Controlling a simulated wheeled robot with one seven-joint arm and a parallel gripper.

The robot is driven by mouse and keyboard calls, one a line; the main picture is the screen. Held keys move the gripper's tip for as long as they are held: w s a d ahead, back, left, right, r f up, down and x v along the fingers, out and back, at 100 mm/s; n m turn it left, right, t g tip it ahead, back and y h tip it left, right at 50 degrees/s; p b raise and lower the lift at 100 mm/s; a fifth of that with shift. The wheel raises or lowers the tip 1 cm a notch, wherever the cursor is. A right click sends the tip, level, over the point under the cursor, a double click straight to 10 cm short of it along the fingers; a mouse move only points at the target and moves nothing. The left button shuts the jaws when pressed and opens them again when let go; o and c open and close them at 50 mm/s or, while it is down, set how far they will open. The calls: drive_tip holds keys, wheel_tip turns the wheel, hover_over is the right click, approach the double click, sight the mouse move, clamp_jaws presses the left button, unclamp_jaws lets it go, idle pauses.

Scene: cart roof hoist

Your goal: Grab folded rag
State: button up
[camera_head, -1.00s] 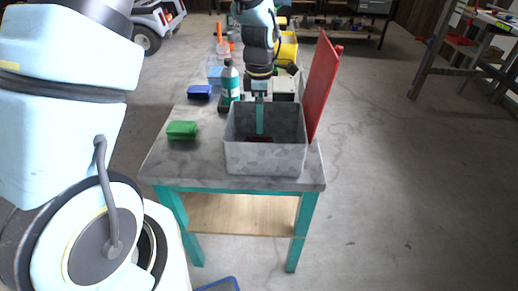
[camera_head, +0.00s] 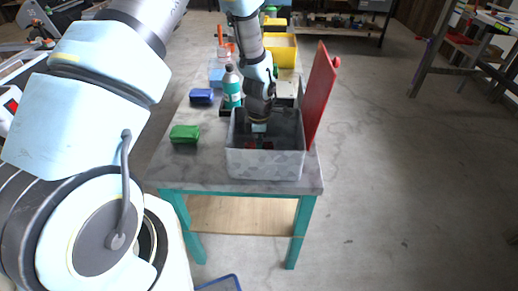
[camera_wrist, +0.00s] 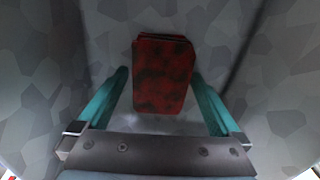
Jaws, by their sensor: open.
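The folded rag (camera_wrist: 162,76) is red with dark stains and lies on the floor of the grey patterned box, seen in the wrist view. A bit of its red (camera_head: 250,145) shows inside the box in the head view, mostly hidden by the front wall and my arm. My gripper (camera_wrist: 160,84) is open, with one teal finger on each side of the rag's lower part and a gap on both sides. In the head view my gripper is down inside the box (camera_head: 265,165), its fingertips hard to make out.
The box's red lid (camera_head: 319,95) stands up on the right. A green block (camera_head: 185,134), a blue block (camera_head: 202,96) and a teal bottle (camera_head: 231,88) stand left of the box on the grey table (camera_head: 185,165). A yellow bin (camera_head: 281,50) is farther back.

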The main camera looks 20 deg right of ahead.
drive_tip(key=shift+f, duration=0.1)
drive_tip(key=c, duration=1.1)
drive_tip(key=shift+c, duration=0.2)
